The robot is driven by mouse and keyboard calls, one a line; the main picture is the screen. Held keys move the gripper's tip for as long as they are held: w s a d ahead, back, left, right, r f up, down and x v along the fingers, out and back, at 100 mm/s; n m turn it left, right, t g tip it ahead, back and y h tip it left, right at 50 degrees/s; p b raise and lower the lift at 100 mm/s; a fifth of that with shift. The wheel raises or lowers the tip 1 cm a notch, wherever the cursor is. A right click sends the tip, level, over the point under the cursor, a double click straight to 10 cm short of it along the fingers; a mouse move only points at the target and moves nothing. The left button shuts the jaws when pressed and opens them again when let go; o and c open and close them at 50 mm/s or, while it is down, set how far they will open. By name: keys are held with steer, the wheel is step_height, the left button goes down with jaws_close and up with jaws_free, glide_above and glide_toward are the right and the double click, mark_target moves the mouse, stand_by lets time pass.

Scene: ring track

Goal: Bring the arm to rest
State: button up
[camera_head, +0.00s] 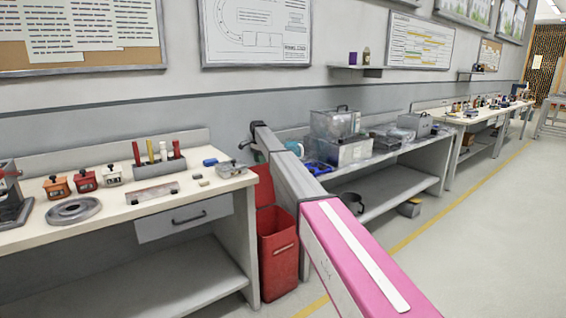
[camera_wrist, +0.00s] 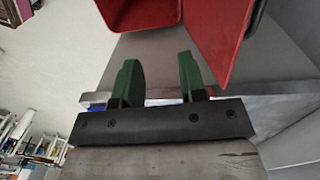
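My gripper (camera_wrist: 158,64) shows in the wrist view with two green fingers set apart and nothing between them. It is open and empty. In the head view my arm reaches out from the bottom right across the gap between two benches; the gripper itself cannot be made out there. A red bin (camera_head: 278,262) with a raised red lid stands on the floor below the arm, partly hidden by it. Its red parts also show in the wrist view (camera_wrist: 222,30), beyond the fingertips.
The left bench (camera_head: 120,212) holds small boxes, a metal ring and a rack of upright tools. The bench behind the arm (camera_head: 395,163) carries clear and grey cases. The floor at the right (camera_head: 480,240) is clear.

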steer(key=s+d+f+n, duration=0.2)
steer(key=s+d+f, duration=0.45)
steer(key=s, duration=0.35)
steer(key=s+d+f+n, duration=0.1)
steer(key=s+d+f, duration=0.4)
steer(key=s+d, duration=0.3)
steer(key=s+d+f+n, duration=0.2)
steer(key=s+d+f, duration=0.35)
steer(key=s, duration=0.55)
steer(key=s+d+f+n, duration=0.2)
steer(key=s+d, duration=0.2)
steer(key=s, duration=0.6)
steer(key=s+d+f+n, duration=0.2)
steer(key=s+d, duration=0.2)
steer(key=s, duration=0.7)
steer(key=s+d+f+n, duration=0.1)
steer(key=s+d, duration=0.3)
steer(key=s, duration=0.7)
steer(key=shift+f+n+t, duration=0.3)
steer(key=shift+f+n, duration=0.1)
steer(key=shift+f, duration=0.5)
